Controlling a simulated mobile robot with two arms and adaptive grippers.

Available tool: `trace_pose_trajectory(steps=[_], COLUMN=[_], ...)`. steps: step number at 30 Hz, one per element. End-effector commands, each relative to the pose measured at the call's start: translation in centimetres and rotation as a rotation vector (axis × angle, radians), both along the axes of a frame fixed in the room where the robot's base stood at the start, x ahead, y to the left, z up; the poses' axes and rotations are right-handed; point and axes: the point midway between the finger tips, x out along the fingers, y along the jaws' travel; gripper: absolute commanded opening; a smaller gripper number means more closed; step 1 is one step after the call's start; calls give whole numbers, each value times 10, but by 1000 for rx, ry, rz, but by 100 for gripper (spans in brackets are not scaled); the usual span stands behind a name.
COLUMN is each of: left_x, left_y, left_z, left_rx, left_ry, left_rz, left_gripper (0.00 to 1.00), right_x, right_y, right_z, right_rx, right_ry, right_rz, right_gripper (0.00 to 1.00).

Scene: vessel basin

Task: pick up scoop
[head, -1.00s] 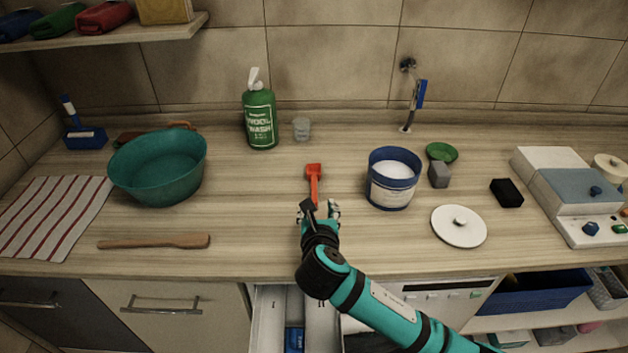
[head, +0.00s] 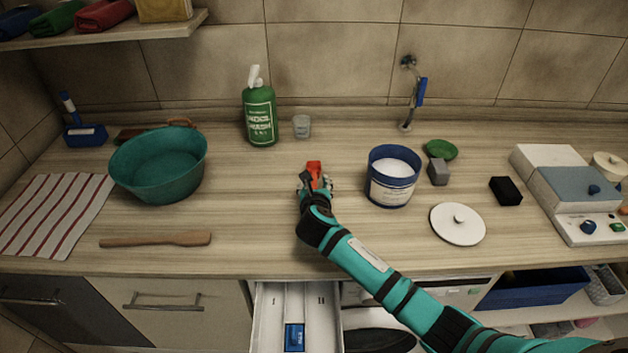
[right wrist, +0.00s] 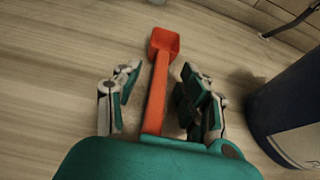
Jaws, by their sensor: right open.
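The red-orange scoop (head: 314,167) lies on the wooden counter, its bowl pointing to the back. My right gripper (head: 316,184) is over its handle and hides most of it in the head view. In the right wrist view the scoop (right wrist: 160,80) runs lengthwise between the two fingers of the right gripper (right wrist: 158,90). The fingers are open, one on each side of the handle, with gaps on both sides. The lower end of the handle is hidden by the gripper's body. My left gripper is not in view.
A blue tub of white powder (head: 391,194) stands close to the right; it also shows in the wrist view (right wrist: 288,115). A white lid (head: 458,232) lies to its right. A teal basin (head: 160,180) and wooden stick (head: 155,240) are left. An open drawer (head: 272,312) is below.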

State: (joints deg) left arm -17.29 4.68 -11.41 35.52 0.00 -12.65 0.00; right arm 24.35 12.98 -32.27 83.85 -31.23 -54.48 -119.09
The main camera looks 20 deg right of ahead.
Motion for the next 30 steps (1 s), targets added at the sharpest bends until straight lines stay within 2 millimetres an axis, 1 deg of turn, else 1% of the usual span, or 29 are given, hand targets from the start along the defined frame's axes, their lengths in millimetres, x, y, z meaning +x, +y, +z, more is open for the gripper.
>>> trace_pose_trajectory(steps=[5, 6, 15, 25, 30], left_x=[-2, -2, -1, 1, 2], left_y=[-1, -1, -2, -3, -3], left_z=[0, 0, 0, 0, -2], left_rx=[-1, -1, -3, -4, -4], left_ry=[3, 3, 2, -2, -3], left_rz=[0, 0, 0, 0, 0], left_gripper=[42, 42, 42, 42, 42], right_x=[0, 0, 0, 0, 1], right_y=[0, 0, 0, 0, 0], right_z=[0, 0, 0, 2, 14], right_rx=[0, 0, 0, -1, 1], right_ry=[0, -1, -1, -2, -4], right_rz=[0, 0, 0, 0, -1], right_gripper=[42, 40, 0, 0, 0])
